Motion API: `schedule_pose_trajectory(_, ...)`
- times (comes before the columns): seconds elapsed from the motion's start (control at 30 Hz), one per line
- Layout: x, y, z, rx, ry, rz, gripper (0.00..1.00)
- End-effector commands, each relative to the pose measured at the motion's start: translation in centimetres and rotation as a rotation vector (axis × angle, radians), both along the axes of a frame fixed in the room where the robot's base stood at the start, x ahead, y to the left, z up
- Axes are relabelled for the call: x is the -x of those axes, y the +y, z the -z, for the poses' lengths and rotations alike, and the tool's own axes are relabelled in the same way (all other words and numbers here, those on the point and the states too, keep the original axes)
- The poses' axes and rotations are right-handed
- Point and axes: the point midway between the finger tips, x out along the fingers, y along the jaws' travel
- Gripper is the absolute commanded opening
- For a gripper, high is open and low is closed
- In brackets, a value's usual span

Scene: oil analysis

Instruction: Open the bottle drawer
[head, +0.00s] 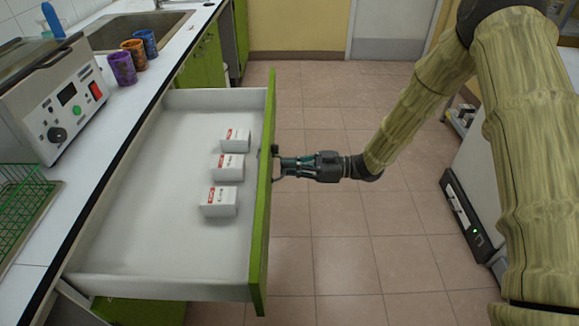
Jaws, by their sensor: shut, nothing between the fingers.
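The drawer (150,215) is pulled well out from under the counter at left. It has white walls and a green front panel (265,215). Inside, three small white boxes with red marks (219,202) lie in a row near the front. A dark handle (275,165) sits on the outer face of the front panel. My gripper (283,167) is at the handle, its fingers pointing left toward the panel. The fingers look closed; whether they touch the handle is hard to tell. No bottle shows in the drawer.
The white counter (90,155) holds a grey device (50,100), a green wire rack (22,205), several patterned cups (133,55) and a sink (135,30). Tiled floor (360,240) is clear right of the drawer. A white machine (475,190) stands at the right.

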Motion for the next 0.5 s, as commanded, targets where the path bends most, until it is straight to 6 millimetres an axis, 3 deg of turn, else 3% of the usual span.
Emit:
schedule_pose_trajectory(0.13,-0.1,0.5,-0.2,-0.003,-0.003,0.000,0.00)
schedule_pose_trajectory(0.4,-0.1,3.9,-0.2,-0.002,-0.003,0.000,0.00)
schedule_pose_trajectory(0.5,-0.1,4.2,-0.2,-0.002,-0.003,0.001,0.00)
